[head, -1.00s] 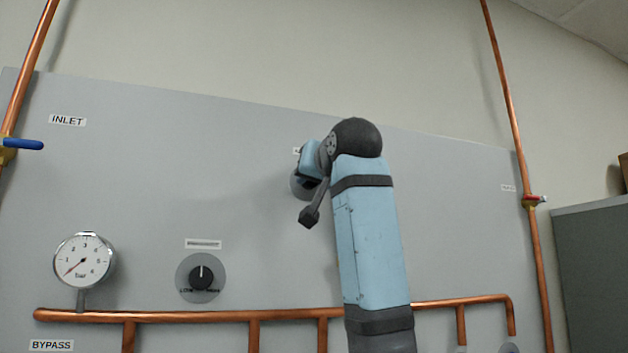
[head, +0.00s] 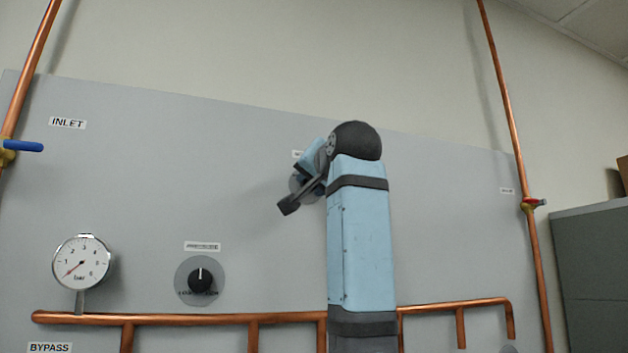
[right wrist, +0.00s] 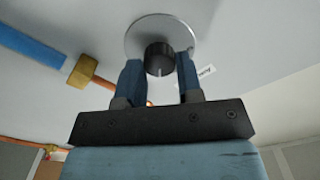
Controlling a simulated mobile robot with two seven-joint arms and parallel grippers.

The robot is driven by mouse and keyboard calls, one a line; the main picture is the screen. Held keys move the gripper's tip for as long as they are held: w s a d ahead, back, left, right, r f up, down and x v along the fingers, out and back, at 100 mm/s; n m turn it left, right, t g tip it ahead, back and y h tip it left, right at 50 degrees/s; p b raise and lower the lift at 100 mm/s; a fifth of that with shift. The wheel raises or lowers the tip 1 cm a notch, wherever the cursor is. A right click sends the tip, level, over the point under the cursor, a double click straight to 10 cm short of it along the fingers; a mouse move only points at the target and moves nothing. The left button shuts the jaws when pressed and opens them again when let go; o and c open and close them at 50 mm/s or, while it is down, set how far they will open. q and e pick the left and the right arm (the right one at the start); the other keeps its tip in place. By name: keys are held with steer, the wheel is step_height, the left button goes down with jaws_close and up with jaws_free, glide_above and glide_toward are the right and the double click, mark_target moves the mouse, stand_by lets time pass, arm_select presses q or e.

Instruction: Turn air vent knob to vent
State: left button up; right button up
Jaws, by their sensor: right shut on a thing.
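A dark round knob (right wrist: 159,58) on a pale grey disc (right wrist: 172,24) is between the fingers of my right gripper (right wrist: 160,72) in the right wrist view. The two blue fingers are shut on the knob's sides. In the head view my right arm reaches up to the panel, and its wrist and hand cover this knob. Only part of the disc (head: 296,187) shows there. The label above it (head: 298,153) is mostly hidden, so I cannot read it. My left gripper is in neither view.
A second black knob (head: 201,280) sits lower left on the grey panel (head: 160,170). A pressure gauge (head: 81,262) stands left of it. Copper pipe (head: 180,318) runs along the bottom. A blue inlet handle (head: 23,146) is at far left, a cabinet (head: 595,265) at right.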

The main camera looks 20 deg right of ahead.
steer(key=o, duration=0.9)
steer(key=s+b, duration=0.4)
steer(key=s, duration=1)
steer(key=shift+d, duration=0.2)
